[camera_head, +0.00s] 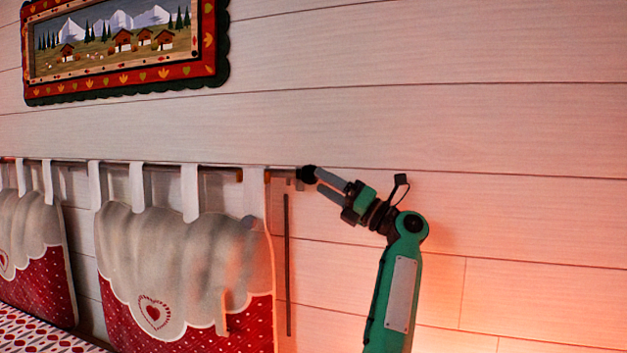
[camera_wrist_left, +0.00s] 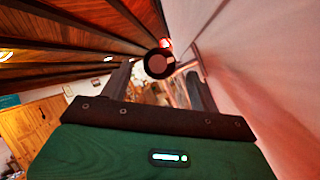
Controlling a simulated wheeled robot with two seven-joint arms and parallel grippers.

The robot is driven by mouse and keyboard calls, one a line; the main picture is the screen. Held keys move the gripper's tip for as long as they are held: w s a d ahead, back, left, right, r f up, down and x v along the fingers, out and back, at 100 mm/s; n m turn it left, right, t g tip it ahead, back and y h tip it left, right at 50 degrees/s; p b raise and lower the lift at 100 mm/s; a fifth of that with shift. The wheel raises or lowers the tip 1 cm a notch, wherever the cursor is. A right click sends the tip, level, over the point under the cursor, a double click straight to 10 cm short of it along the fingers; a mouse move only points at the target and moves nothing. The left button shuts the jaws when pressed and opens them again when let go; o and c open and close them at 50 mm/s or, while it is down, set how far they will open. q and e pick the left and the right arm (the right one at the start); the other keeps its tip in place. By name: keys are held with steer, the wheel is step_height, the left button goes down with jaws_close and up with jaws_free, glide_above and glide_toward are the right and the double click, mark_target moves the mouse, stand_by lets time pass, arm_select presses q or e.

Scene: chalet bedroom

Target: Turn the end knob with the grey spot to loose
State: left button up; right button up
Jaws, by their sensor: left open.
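The end knob (camera_head: 307,174) is a small dark knob at the right end of a thin rail on the wall. In the left wrist view the knob (camera_wrist_left: 158,64) is a round black face with a greyish centre and a pale mark towards its right. My left gripper (camera_head: 320,181) is open, its fingertips at or just short of the knob; I cannot tell whether they touch it. My right gripper is not in view.
Red and pale cushions (camera_head: 185,285) hang by white tabs from the rail (camera_head: 280,169). A thin dark vertical rod (camera_head: 287,265) stands against the plank wall (camera_head: 480,130) below the knob. A framed mountain picture (camera_head: 120,45) hangs above. The wall on the right is bare.

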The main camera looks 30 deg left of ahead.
arm_select(q)
steer(key=v, duration=0.9)
steer(key=shift+b, duration=0.3)
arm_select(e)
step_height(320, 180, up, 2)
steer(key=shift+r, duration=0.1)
arm_select(q)
steer(key=shift+d, duration=0.15)
